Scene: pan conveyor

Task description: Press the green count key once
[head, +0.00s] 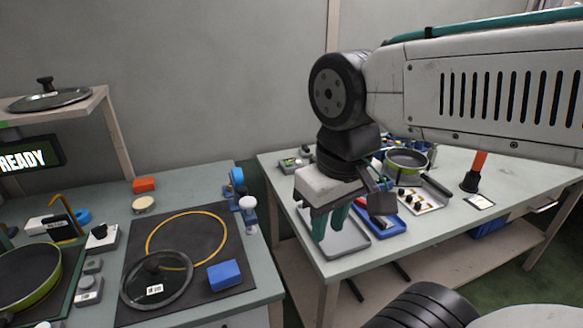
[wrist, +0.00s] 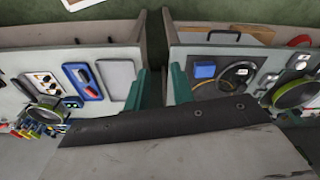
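My gripper (head: 330,226) hangs with its teal fingers pointing down, in front of the right table in the head view. In the wrist view its fingers (wrist: 160,85) stand apart with nothing between them, over the gap between the two tables. A white box with a black knob (head: 102,238) and two small grey boxes (head: 92,265) (head: 88,290) stand on the left table, left of the dark mat, well away from my gripper. I cannot make out a green key on any of them. A display (head: 28,159) above the left table reads READY.
The dark mat (head: 210,225) carries a glass lid (head: 157,280) and a blue block (head: 224,275). A green-rimmed pan (head: 30,272) is at far left. A shelf (head: 85,106) with another lid rises behind. The right table holds a grey tray (head: 345,242), a blue tray and another pan (head: 407,160).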

